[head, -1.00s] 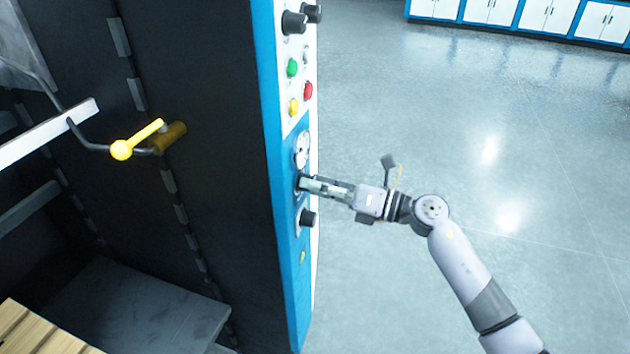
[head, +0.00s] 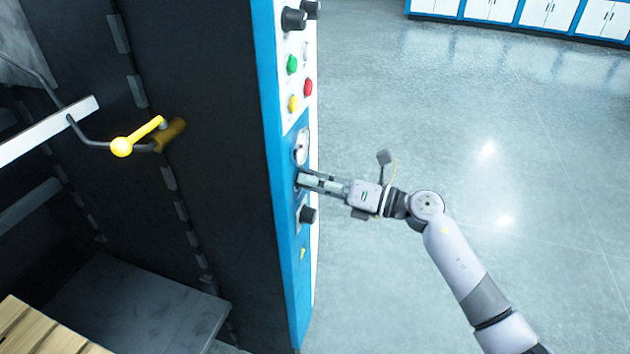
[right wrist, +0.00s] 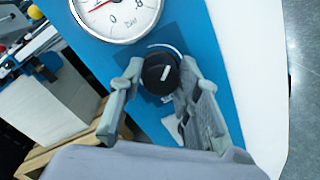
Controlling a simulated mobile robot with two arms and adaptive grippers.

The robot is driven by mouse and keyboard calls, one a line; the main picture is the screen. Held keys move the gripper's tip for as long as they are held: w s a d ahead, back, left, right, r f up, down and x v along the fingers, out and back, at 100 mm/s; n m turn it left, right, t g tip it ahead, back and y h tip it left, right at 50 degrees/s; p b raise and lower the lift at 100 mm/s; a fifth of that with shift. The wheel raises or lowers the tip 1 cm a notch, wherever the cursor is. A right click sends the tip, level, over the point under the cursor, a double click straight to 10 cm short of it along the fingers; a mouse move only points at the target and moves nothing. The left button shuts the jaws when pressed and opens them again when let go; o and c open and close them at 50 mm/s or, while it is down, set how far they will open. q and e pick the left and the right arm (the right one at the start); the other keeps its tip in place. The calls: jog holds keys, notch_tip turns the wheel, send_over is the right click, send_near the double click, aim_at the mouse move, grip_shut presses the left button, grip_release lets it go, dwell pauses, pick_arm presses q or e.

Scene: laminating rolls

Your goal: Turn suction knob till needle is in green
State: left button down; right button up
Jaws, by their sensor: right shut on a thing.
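The black suction knob (right wrist: 159,74) with a white pointer mark sits on the blue panel (right wrist: 195,50) in the right wrist view. My right gripper (right wrist: 160,68) has its fingers on either side of the knob and is shut on it. In the head view the right gripper (head: 306,180) reaches the panel from the right and hides the knob. The round white gauge (right wrist: 115,12) with a red needle is just above the knob, its top cut off; I see no green on the visible part. It is seen edge-on in the head view (head: 301,147). My left gripper is not in view.
Another black knob (head: 308,215) is just below the right gripper. Green (head: 292,64), red (head: 308,87) and yellow (head: 293,103) buttons are higher up. A yellow-handled lever (head: 137,138) sticks out at left. The floor to the right is clear.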

jog(key=shift+c, duration=0.8)
